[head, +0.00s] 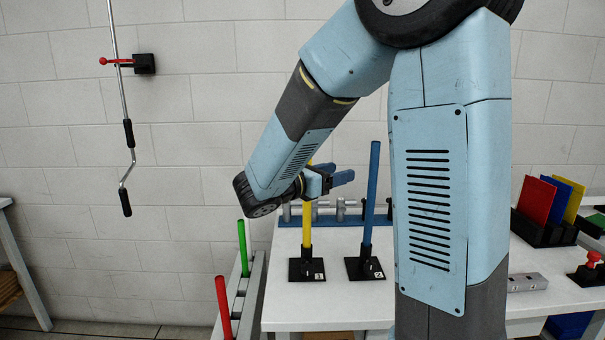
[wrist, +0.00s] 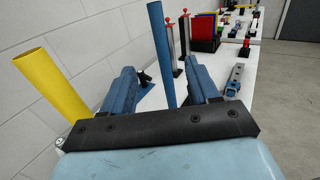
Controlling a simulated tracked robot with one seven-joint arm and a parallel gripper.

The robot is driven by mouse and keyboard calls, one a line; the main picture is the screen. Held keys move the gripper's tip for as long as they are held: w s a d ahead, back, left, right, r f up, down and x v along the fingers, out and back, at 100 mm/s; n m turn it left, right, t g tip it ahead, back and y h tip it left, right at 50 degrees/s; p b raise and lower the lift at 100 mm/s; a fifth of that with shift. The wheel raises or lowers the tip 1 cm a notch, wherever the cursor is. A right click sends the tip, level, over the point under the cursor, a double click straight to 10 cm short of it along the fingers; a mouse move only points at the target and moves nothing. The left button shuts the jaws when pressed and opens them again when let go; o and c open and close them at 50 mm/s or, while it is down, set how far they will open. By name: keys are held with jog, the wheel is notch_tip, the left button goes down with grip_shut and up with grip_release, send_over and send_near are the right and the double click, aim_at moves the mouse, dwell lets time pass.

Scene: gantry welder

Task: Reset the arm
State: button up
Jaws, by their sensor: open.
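My arm is light blue and bent across the middle of the head view. My gripper (head: 344,177) is above the white table, near a yellow upright tube (head: 307,227) and a blue upright tube (head: 370,210). In the wrist view my gripper (wrist: 175,88) has its two blue fingers spread apart, with nothing held between them. There the yellow tube (wrist: 55,82) stands left of the fingers. The blue tube (wrist: 161,55) shows beyond and between the fingers. Both tubes stand in black bases on the table.
The white table (head: 335,305) also bears red, blue and yellow panels (head: 537,200) in a black holder at right. A green tube (head: 243,248) and a red tube (head: 223,308) stand in a rack at left. A crank rod (head: 122,95) hangs by the wall.

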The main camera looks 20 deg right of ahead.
jog(key=s+d+f+m+g+y, duration=0.1)
jog(key=s+d+m+g+y, duration=0.2)
jog(key=s+m, duration=0.4)
jog(key=s+f+m+g+y, duration=0.2)
jog(key=s+m+y, duration=0.25)
jog(key=s, duration=0.45)
jog(key=s+a+r+m+t+y, duration=0.1)
jog(key=s+a+m+t+y, duration=0.4)
jog(key=a+m+y, duration=0.3)
jog(key=shift+s+r+m+y, duration=0.25)
jog(key=shift+r+m+y, duration=0.15)
jog(key=shift+m+y, duration=0.55)
